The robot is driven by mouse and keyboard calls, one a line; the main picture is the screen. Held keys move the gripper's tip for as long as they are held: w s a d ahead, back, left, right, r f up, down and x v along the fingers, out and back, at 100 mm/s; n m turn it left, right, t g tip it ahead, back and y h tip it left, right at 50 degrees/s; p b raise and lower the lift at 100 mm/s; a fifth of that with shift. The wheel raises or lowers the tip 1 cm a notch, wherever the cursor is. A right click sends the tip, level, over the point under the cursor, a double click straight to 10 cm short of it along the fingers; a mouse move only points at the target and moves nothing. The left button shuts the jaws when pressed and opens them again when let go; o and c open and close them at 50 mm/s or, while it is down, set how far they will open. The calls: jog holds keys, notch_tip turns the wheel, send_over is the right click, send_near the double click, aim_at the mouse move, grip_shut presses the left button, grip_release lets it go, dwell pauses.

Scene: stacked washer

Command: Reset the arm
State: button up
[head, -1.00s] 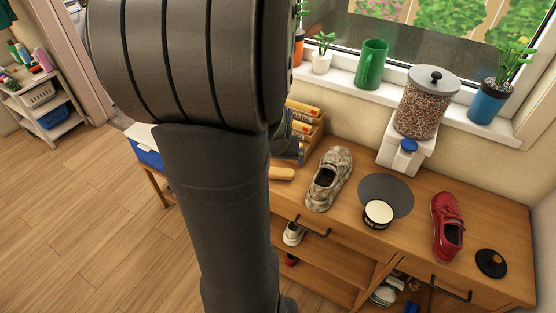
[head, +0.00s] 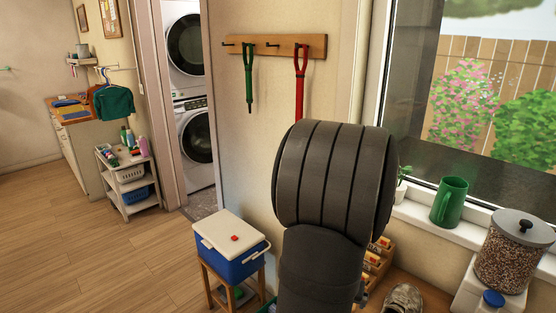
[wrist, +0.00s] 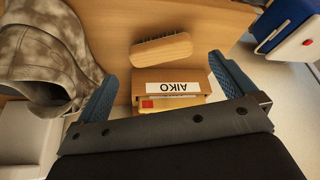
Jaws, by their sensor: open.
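My gripper (wrist: 162,67) shows in the wrist view with its two blue fingers spread wide and nothing held between them. In the head view my dark arm (head: 335,180) stands in the middle and hides most of the bench; the gripper cannot be made out clearly there.
A blue and white cooler (head: 228,255) sits on a stool left of my arm. A green mug (head: 449,202) and a pellet-filled dispenser (head: 512,255) stand right. Stacked washers (head: 197,135) are behind a doorway. Floor at left is clear.

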jog(key=shift+x, duration=2.85)
jog(key=shift+r, duration=0.2)
jog(key=v, duration=1.2)
jog(key=x, duration=1.2)
jog(key=shift+f, duration=0.1)
notch_tip(320, 180, up, 10)
jog(key=w+a+f+n+y, duration=0.15)
jog(key=w+a+f, duration=0.3)
jog(key=a, duration=0.45)
jog(key=w+a+f+n, duration=0.35)
jog(key=w+a, duration=0.25)
jog(key=a, duration=0.3)
jog(key=w+d+r+m, duration=0.2)
jog(key=w+d+r, duration=0.1)
jog(key=d+r, duration=0.3)
jog(key=shift+d, duration=1)
